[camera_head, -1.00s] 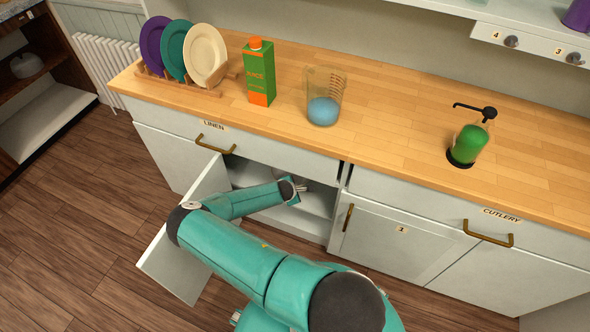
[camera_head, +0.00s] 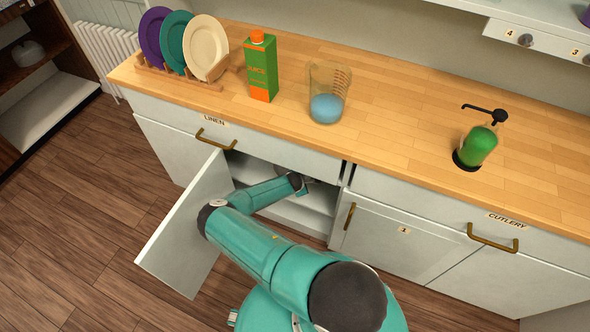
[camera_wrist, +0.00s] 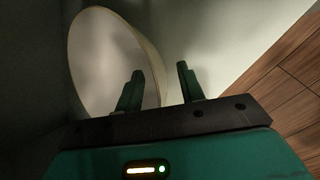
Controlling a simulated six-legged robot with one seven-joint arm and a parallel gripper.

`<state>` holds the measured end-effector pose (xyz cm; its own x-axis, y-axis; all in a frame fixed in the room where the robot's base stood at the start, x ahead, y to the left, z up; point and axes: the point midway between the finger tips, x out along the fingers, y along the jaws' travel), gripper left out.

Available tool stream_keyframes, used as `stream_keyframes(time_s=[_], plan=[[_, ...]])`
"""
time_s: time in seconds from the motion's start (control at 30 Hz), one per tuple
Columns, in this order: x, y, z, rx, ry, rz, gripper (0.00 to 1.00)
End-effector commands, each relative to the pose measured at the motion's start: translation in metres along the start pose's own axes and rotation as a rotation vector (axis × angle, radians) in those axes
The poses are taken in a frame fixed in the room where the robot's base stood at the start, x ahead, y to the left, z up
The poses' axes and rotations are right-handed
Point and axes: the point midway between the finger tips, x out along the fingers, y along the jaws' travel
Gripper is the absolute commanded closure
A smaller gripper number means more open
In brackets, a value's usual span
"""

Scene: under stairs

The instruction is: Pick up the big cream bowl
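A large pale cream bowl (camera_wrist: 98,55) shows in the wrist view at the left, inside the dim cupboard, with its round opening towards the camera. My gripper (camera_wrist: 160,82) is open. One finger overlaps the bowl's inside in the picture and the other lies beyond its right rim, so the rim edge runs between them. I cannot tell whether either finger touches it. In the head view my arm reaches into the open cupboard under the LINEN drawer, and my gripper (camera_head: 311,181) is mostly in shadow under the counter. The bowl is not clearly visible there.
The open cupboard door (camera_head: 187,226) stands left of my arm. The closed door (camera_head: 396,239) is to the right. The wooden counter (camera_head: 400,120) above holds a plate rack (camera_head: 180,78), a green carton (camera_head: 262,70), a measuring jug (camera_head: 327,92) and a soap dispenser (camera_head: 476,147).

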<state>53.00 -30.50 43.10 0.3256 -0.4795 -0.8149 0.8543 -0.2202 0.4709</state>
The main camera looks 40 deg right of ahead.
Motion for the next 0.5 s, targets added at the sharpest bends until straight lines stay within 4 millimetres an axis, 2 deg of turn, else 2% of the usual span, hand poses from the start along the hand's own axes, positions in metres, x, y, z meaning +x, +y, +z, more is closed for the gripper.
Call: stream_keyframes(time_s=[0.23, 0.43, 0.5], plan=[[0.0032, 0.0016, 0.0015, 0.001, -0.001, 0.000, 0.62], [0.0037, 0.0023, 0.0019, 0.002, -0.001, 0.000, 1.00], [0.0036, 0.0023, 0.0018, 0.002, -0.001, 0.000, 1.00]])
